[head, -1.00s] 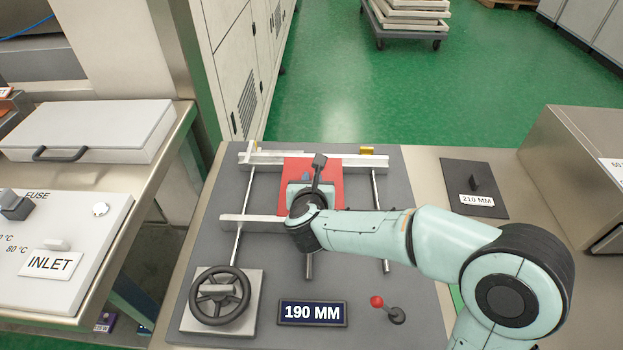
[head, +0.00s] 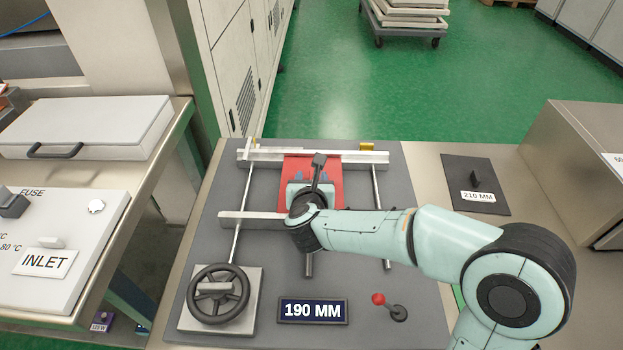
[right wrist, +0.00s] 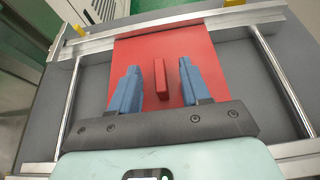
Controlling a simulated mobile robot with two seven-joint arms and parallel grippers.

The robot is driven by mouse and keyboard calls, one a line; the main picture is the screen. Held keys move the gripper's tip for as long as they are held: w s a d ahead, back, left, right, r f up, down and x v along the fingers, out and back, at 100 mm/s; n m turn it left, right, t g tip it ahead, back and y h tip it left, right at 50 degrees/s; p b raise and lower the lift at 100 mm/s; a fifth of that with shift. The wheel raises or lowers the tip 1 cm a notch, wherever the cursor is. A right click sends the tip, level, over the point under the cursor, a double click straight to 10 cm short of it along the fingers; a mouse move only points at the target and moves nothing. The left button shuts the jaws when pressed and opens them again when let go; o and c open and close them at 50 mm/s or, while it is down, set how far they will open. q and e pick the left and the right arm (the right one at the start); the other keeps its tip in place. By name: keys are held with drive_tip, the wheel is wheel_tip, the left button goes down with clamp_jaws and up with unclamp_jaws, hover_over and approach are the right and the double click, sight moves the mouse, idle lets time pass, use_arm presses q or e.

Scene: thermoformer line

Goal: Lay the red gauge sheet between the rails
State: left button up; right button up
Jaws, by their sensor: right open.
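The red gauge sheet (head: 331,187) lies flat at the rails, partly hidden in the head view by my right arm. In the right wrist view the red sheet (right wrist: 195,50) reaches the far rail (right wrist: 170,35), and a raised red grip (right wrist: 161,79) stands on it. My right gripper (right wrist: 157,80) is open, its two blue fingers on either side of the grip, apart from it. In the head view my right gripper (head: 304,186) is over the sheet. The far rail (head: 365,162) and near rail (head: 250,220) show; the near rail is partly hidden. My left gripper is not in view.
A black handwheel (head: 217,292), a 190 MM display (head: 313,312) and a red-knobbed lever (head: 388,305) sit in front of the rails. A black 210 MM sheet (head: 470,182) lies on the right. A white INLET panel (head: 85,225) stands on the left.

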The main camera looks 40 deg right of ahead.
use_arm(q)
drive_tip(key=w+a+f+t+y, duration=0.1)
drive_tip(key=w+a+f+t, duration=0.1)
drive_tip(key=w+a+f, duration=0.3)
use_arm(e)
drive_tip(key=shift+s+a+f, duration=0.1)
drive_tip(key=shift+a+f, duration=0.1)
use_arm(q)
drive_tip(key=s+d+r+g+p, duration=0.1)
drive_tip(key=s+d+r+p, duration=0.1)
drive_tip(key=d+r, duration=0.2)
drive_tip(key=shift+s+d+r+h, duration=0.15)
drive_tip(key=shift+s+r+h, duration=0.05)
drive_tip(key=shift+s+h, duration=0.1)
use_arm(e)
drive_tip(key=v, duration=1.3)
drive_tip(key=shift+r, duration=0.25)
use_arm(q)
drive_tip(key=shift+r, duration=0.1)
use_arm(e)
drive_tip(key=shift+d, duration=0.1)
